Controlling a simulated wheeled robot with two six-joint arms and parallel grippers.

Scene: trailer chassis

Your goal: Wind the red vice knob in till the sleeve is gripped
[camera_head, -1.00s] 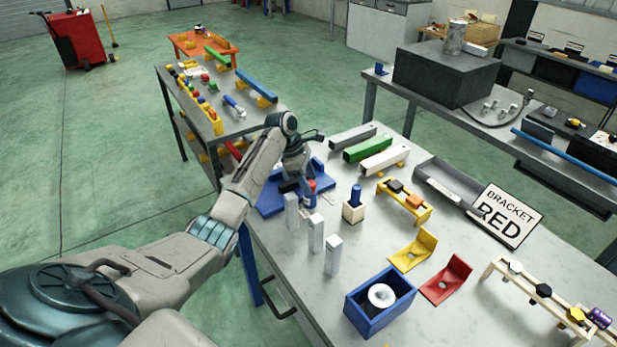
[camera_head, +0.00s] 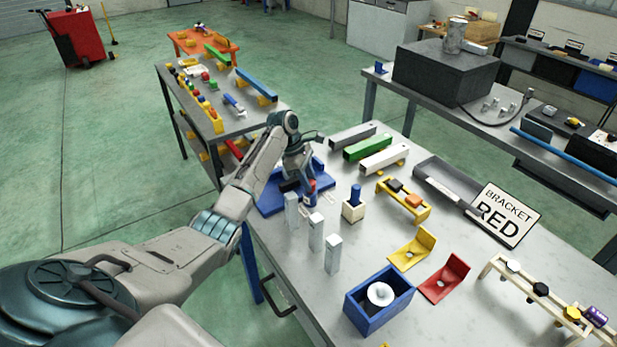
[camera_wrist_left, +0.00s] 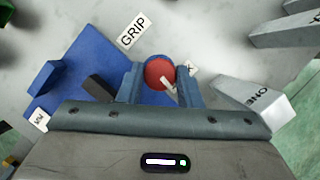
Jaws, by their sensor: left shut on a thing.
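My left gripper (camera_head: 307,188) is down at the vice. In the left wrist view, the round red knob (camera_wrist_left: 155,72) sits between the two fingers (camera_wrist_left: 160,86), and the gripper is shut on it. I cannot make out the sleeve or whether the vice jaws touch it. My right gripper is not in view.
Several upright grey posts (camera_head: 333,254) stand close beside the vice; one marked ONE (camera_wrist_left: 258,95) is near the gripper. A blue box (camera_head: 379,311), a yellow bracket (camera_head: 410,252), a red bracket (camera_head: 445,278) and a BRACKET RED sign (camera_head: 503,213) lie further right.

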